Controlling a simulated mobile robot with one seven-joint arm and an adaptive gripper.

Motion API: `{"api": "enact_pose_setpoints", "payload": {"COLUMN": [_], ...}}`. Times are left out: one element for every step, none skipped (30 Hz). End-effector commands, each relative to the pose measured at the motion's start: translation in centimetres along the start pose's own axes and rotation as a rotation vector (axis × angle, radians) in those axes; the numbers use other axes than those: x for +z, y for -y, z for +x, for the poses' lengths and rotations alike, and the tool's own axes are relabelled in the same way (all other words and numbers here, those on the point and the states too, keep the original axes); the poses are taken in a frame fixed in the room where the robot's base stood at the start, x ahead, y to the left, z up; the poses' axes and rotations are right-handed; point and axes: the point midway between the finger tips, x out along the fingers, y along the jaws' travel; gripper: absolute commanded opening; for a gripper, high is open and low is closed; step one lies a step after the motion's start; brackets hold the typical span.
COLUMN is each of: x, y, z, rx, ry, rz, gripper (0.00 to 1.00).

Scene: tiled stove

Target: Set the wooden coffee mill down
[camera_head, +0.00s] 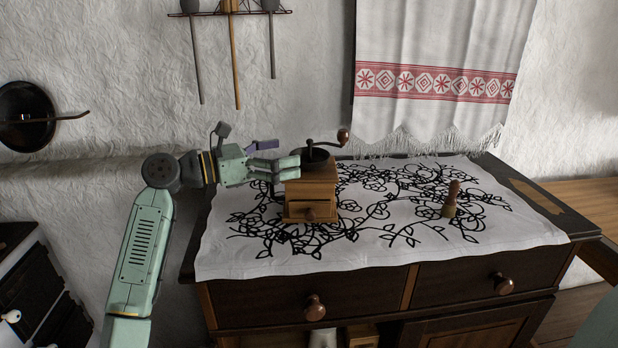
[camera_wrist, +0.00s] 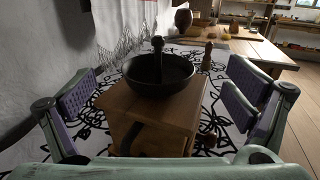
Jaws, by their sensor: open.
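The wooden coffee mill (camera_head: 311,190) stands upright on the patterned cloth (camera_head: 430,235) on top of the dark cabinet. It has a black bowl, a crank with a brown knob, and a small drawer knob at the front. My gripper (camera_head: 280,165) is at its upper left side. In the wrist view, the mill (camera_wrist: 155,108) sits between the two spread purple-padded fingers of my gripper (camera_wrist: 165,100). A gap shows on each side, and the fingers look clear of its wooden body. The mill's underside is hidden in the wrist view.
A small wooden-handled object (camera_head: 451,200) stands on the cloth at the right. A fringed white towel (camera_head: 430,70) hangs behind, and utensils (camera_head: 233,50) hang on the wall. Free cloth lies between the mill and the small object. The cabinet's front edge (camera_head: 390,275) is close.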

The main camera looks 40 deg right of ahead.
Motion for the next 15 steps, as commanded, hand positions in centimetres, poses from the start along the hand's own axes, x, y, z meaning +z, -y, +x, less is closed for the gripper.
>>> {"api": "enact_pose_setpoints", "payload": {"x": [0.3, 0.3, 0.4, 0.4, 0.4, 0.3, 0.2, 0.2, 0.1, 0.1, 0.0, -0.1, -0.1, -0.1, -0.1], "y": [0.0, 0.0, 0.0, -0.1, -0.1, -0.1, -0.1, -0.2, -0.2, -0.2, -0.2, -0.2, -0.2, -0.2, -0.2], "z": [0.6, 1.0, 1.6, 2.1, 2.6, 3.2, 3.6, 4.0, 4.4, 4.6, 4.7, 4.7, 4.7, 4.7, 4.7], "rx": [-0.003, -0.004, -0.003, -0.003, -0.004, -0.004, -0.003, -0.002, -0.001, -0.001, -0.001, 0.000, 0.000, 0.000, 0.000], "ry": [0.000, 0.001, 0.001, 0.001, 0.001, 0.001, 0.001, 0.001, 0.001, 0.001, 0.001, 0.001, 0.001, 0.001, 0.001], "rz": [-0.001, -0.001, -0.001, -0.001, -0.001, -0.002, -0.001, -0.001, -0.001, -0.001, -0.001, -0.001, 0.000, 0.000, 0.000], "gripper": [0.97, 0.97, 0.97, 0.97, 0.97, 0.97, 0.97, 0.97, 0.97, 0.97, 0.97, 0.97, 0.97, 0.97, 0.97]}}
